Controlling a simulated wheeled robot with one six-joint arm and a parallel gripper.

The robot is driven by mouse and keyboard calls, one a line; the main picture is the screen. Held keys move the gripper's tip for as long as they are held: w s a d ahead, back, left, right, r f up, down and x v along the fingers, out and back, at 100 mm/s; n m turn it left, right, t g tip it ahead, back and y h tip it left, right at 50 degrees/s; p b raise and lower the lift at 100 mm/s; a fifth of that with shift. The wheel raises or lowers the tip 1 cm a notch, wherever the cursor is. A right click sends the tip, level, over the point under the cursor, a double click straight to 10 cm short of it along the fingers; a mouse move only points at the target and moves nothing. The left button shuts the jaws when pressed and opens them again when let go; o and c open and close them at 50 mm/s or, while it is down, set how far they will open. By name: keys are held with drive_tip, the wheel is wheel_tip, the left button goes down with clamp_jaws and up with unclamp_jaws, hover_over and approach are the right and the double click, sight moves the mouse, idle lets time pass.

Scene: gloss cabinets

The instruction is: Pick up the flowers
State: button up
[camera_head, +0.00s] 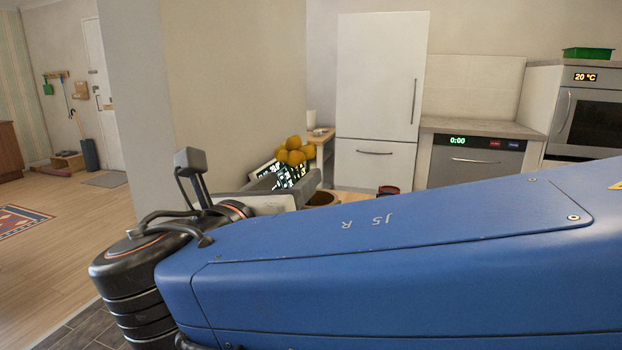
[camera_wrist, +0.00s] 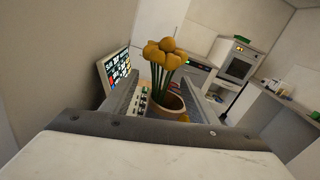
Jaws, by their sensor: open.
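The flowers (camera_wrist: 165,54) are a bunch of yellow-orange blooms on green stems, upright in a tan pot (camera_wrist: 172,103) in the wrist view. Their blooms also show in the head view (camera_head: 294,153), above my gripper (camera_head: 300,186). In the wrist view my gripper (camera_wrist: 159,84) is open. Its two fingers stand to the left and right of the stems and pot, with nothing held. I cannot tell how far the fingertips reach past the stems. In the head view my arm hides most of the pot and the surface under it.
A lit screen (camera_wrist: 117,68) stands close to the left finger, by the wall. A red container (camera_head: 388,190) is right of the flowers. A white fridge (camera_head: 380,90), an oven (camera_head: 597,115) and a counter (camera_head: 480,127) are behind. Open wooden floor (camera_head: 60,255) lies left.

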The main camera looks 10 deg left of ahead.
drive_tip(key=shift+w+d+f, duration=0.1)
drive_tip(key=shift+w+d, duration=0.1)
drive_tip(key=shift+w, duration=1.2)
drive_tip(key=shift+w+d+r, duration=0.1)
drive_tip(key=shift+w+d, duration=0.1)
drive_tip(key=shift+w, duration=1.2)
drive_tip(key=shift+w+d+f, duration=0.1)
drive_tip(key=shift+w+d, duration=0.1)
drive_tip(key=shift+w, duration=1.2)
drive_tip(key=c, duration=1.1)
